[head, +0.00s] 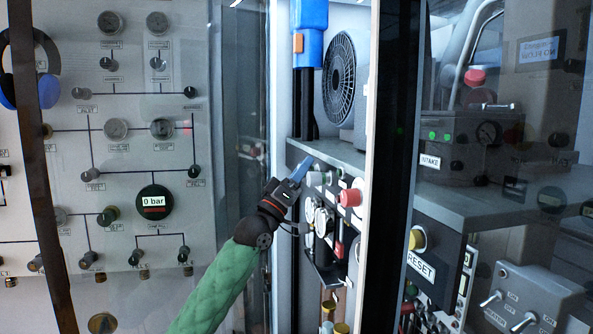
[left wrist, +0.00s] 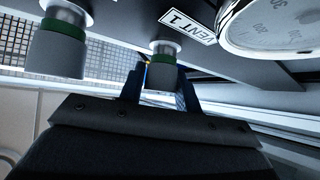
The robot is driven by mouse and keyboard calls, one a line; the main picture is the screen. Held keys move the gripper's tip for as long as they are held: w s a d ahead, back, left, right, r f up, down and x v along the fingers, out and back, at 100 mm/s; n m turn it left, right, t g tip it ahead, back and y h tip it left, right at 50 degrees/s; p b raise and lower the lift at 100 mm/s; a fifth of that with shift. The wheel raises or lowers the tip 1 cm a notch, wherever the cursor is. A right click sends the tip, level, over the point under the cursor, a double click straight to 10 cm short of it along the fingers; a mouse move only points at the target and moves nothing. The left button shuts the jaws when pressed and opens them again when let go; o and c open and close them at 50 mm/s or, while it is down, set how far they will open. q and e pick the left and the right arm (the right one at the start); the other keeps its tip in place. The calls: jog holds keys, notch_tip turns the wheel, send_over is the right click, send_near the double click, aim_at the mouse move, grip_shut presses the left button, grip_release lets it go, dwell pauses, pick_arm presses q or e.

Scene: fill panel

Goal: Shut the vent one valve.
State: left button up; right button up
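The vent one valve is a grey knob (left wrist: 164,72) with a green ring in the left wrist view, beside a "VENT 1" label (left wrist: 188,22). My left gripper (left wrist: 160,88) has its two dark fingers apart, one on each side of this knob. A gap shows between the left finger and the knob; contact on the right side is hard to tell. In the head view my left gripper (head: 301,169) is at the left end of the small panel, with a grey-green knob (head: 316,179) just right of it. I cannot tell which knob that is. My right gripper is not in view.
A second, similar knob (left wrist: 60,42) stands close on the left in the left wrist view. A round gauge (left wrist: 272,20) is to the right. In the head view a red knob (head: 350,197) is near, and a glass door edge (head: 369,150) stands right of the panel.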

pick_arm(q)
jog(key=shift+o, duration=1.4)
jog(key=b+v, duration=0.2)
jog(key=v, duration=0.5)
jog(key=shift+s+a+f, duration=0.15)
jog(key=shift+s+a, duration=0.15)
jog(key=shift+s, duration=0.05)
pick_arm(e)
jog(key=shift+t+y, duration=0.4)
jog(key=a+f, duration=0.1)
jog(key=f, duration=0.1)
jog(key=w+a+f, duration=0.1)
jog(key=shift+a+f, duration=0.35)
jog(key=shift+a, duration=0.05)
